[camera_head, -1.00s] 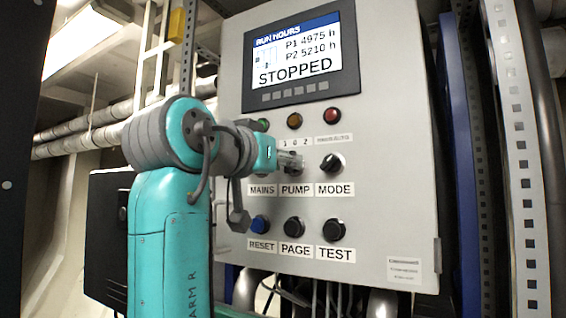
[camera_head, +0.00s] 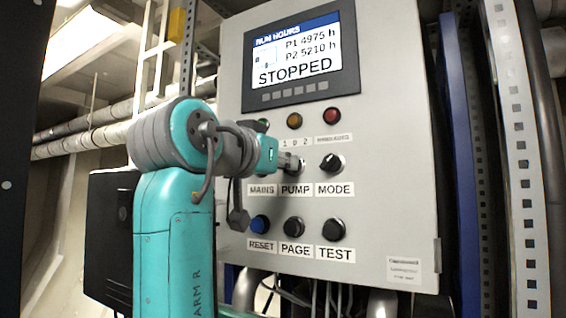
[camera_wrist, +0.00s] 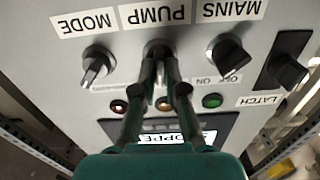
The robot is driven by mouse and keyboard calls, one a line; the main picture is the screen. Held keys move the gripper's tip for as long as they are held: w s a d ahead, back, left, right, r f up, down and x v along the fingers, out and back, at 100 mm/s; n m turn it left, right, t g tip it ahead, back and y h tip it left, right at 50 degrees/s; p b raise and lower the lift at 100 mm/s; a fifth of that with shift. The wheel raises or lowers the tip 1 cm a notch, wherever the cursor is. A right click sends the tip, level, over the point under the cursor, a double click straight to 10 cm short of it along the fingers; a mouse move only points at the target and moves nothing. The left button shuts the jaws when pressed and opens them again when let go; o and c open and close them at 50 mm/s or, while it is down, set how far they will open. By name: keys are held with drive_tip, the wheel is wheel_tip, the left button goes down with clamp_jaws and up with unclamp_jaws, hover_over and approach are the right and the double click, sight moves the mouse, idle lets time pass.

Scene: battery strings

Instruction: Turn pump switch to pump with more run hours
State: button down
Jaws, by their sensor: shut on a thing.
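The panel display (camera_head: 292,50) reads RUN HOURS, P1 4975 h, P2 5210 h and STOPPED. The PUMP switch (camera_wrist: 158,46) is a dark rotary knob by the PUMP label, with a 1 0 2 scale plate beside it. It is upside down in the wrist view and mostly hidden by my fingers, so I cannot tell its exact position. My gripper (camera_head: 291,163) is at the PUMP switch; in the wrist view my gripper (camera_wrist: 161,70) is shut on its knob.
The MODE switch (camera_head: 332,163) stands just right of PUMP, and the MAINS switch (camera_wrist: 230,54) on its other side. RESET (camera_head: 260,224), PAGE (camera_head: 294,227) and TEST (camera_head: 333,230) buttons sit below. A LATCH knob (camera_wrist: 287,70) shows at the wrist view's right.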

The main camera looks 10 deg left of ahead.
drive_tip(key=shift+d+m, duration=0.1)
drive_tip(key=shift+m, duration=4)
drive_tip(key=c, duration=1.2)
unclamp_jaws()
drive_tip(key=shift+s, duration=0.15)
drive_tip(key=v, duration=1.1)
drive_tip(key=shift+s, duration=0.4)
drive_tip(key=shift+f, duration=0.1)
